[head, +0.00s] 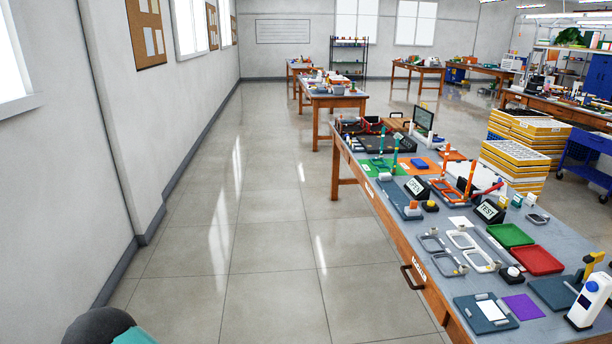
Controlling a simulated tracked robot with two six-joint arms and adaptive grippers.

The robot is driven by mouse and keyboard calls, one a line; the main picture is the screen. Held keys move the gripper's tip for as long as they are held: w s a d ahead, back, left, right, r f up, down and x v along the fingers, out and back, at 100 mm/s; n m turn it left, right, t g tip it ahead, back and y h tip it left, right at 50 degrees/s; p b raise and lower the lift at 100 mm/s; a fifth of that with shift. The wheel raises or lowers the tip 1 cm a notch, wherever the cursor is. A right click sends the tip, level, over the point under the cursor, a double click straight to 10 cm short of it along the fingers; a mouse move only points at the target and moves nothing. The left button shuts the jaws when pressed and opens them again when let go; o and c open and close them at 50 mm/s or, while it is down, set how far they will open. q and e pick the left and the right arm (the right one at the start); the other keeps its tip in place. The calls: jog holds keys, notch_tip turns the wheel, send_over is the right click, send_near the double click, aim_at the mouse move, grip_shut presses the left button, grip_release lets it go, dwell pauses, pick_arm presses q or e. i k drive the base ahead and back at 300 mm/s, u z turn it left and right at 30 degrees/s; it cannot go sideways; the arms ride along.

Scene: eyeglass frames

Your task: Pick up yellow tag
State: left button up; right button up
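I cannot pick out a yellow tag for certain in the head view. The grey-topped workbench (398,238) on the right carries many small items. Among them are grey eyeglass-like frames (435,243), white frames (461,240), a purple square (523,307) and a dark blue tray with a white card (487,313). A small yellow-topped item (430,205) sits near the middle of the bench, too small to identify. Neither of my grippers shows. A dark rounded part with teal at the bottom left edge may be part of my arm.
A green tray (510,235) and a red tray (537,260) lie on the bench. A white and blue device (589,301) stands at its near right. Stacked yellow crates (514,165) and a blue cart (586,155) stand beyond. The floor (262,250) left of the bench is clear.

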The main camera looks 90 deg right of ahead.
aim_at(503, 201)
jog(key=u, duration=0.45)
jog(key=i, duration=0.35)
jog(key=z, duration=2.65)
jog(key=i, duration=0.25)
jog(key=z, duration=2)
jog(key=k, duration=0.6)
jog(key=z, duration=0.35)
jog(key=i, duration=1.65)
jog(key=u, duration=0.4)
